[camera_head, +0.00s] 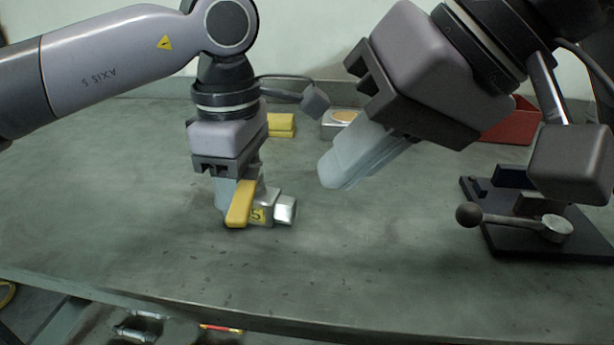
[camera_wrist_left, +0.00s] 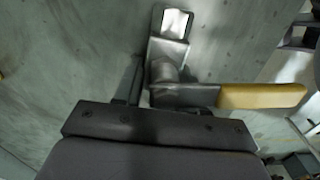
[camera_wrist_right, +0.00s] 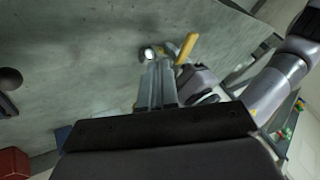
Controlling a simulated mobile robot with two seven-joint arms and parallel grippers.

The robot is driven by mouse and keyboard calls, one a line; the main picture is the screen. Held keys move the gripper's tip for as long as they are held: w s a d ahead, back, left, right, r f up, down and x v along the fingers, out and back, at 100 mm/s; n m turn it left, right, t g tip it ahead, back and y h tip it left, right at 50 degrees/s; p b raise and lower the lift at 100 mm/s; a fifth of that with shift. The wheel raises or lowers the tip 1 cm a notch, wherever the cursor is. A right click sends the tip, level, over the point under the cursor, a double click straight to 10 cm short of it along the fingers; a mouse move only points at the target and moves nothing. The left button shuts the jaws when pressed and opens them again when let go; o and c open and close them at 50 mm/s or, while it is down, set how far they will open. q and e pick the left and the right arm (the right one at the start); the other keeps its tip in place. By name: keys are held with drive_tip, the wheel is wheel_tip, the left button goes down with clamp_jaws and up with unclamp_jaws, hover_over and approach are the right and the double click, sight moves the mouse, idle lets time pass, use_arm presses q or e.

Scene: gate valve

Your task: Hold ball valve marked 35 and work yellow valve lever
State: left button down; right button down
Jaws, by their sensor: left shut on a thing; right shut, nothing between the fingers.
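The ball valve (camera_head: 270,204) is a grey metal body with a yellow tag on which a 5 shows; the rest of the marking is hidden behind the lever. Its yellow lever (camera_head: 240,205) points toward the table's front edge. My left gripper (camera_head: 237,190) points down and is shut on the valve body at the table top. In the left wrist view the lever (camera_wrist_left: 262,96) sticks out to the right, clear of the fingers. My right gripper (camera_head: 338,172) is shut and empty, tilted down-left, in the air to the right of the valve. In the right wrist view the lever (camera_wrist_right: 187,47) lies just beyond its fingertips.
A black vise (camera_head: 530,228) with a ball-ended handle (camera_head: 468,214) stands at the right. A red bin (camera_head: 512,122), a yellow block (camera_head: 281,124) and a small metal tin (camera_head: 340,122) stand at the back. The table around the valve is clear.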

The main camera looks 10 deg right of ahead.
drive_tip(key=v, duration=0.5)
drive_tip(key=shift+s+a+r, duration=0.15)
drive_tip(key=shift+s, duration=0.3)
drive_tip(key=c, duration=1.1)
unclamp_jaws()
drive_tip(key=shift+a, duration=0.1)
drive_tip(key=shift+c, duration=0.2)
drive_tip(key=shift+o, duration=0.6)
drive_tip(key=shift+a+r, duration=0.2)
drive_tip(key=shift+a, duration=0.1)
drive_tip(key=m+h, duration=0.3)
drive_tip(key=h, duration=0.2)
approach(241, 201)
drive_tip(key=s+v, duration=0.1)
drive_tip(key=v, duration=0.3)
drive_tip(key=a+m+h, duration=0.1)
drive_tip(key=a, duration=0.1)
drive_tip(key=shift+m, duration=0.3)
drive_tip(key=x, duration=1.1)
drive_tip(key=shift+w+d+f, duration=0.2)
drive_tip(key=shift+w+d, duration=0.2)
drive_tip(key=shift+w, duration=0.15)
